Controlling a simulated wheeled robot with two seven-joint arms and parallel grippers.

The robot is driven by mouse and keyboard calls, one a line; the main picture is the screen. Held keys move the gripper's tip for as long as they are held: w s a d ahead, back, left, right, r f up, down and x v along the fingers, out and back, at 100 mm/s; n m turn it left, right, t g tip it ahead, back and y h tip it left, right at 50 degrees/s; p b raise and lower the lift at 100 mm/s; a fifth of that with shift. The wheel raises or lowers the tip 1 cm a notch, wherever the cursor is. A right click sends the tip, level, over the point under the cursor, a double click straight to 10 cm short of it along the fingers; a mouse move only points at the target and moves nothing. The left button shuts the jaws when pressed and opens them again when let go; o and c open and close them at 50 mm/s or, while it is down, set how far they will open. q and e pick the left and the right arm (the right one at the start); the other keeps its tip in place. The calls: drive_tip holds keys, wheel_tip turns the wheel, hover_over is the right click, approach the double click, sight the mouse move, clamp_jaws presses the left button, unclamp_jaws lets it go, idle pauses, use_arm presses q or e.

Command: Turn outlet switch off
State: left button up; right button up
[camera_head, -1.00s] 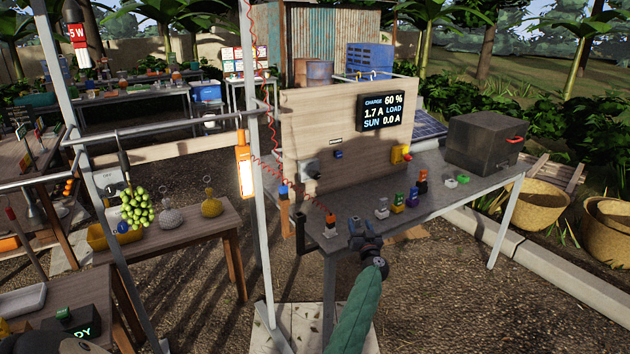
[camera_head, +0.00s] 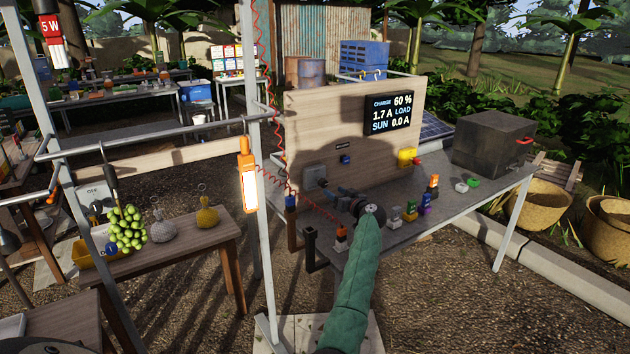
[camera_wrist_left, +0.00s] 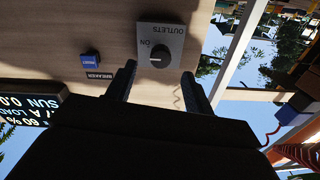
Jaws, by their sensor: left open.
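The outlet switch is a grey box (camera_head: 313,174) low on the left of the wooden panel. In the left wrist view, the picture is upside down, and the box (camera_wrist_left: 172,42) reads OUTLETS and ON beside a round dark knob (camera_wrist_left: 160,56) with a white mark. My left gripper (camera_head: 338,192) reaches over the bench towards the box. In the left wrist view, its open fingers (camera_wrist_left: 158,70) are apart with nothing between them, pointing at the knob. A gap to the box seems to remain, but its depth is hard to tell. My right gripper is not in view.
A blue button (camera_wrist_left: 91,59) labelled BREAKER sits beside the switch. The display (camera_head: 388,114) reads 60 %, 1.7 A LOAD. Several small coloured items, including a purple one (camera_head: 425,204), stand on the bench right of my arm. A lit orange lamp (camera_head: 247,180) hangs on the post at left.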

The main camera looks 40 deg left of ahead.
sight(325, 185)
use_arm(q)
drive_tip(key=x, duration=0.2)
drive_tip(key=shift+w+a+r, duration=0.1)
drive_tip(key=shift+a, duration=0.25)
drive_tip(key=p+x, duration=0.1)
drive_tip(key=x, duration=0.3)
drive_tip(key=shift+w+a, duration=0.1)
drive_tip(key=shift+a, duration=0.2)
drive_tip(key=shift+w+a+p, duration=0.25)
drive_tip(key=shift+a+p, duration=0.05)
drive_tip(key=shift+a, duration=0.25)
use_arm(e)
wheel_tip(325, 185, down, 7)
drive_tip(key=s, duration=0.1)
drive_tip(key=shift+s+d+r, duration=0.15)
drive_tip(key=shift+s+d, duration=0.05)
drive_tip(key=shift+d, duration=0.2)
use_arm(q)
drive_tip(key=c, duration=1)
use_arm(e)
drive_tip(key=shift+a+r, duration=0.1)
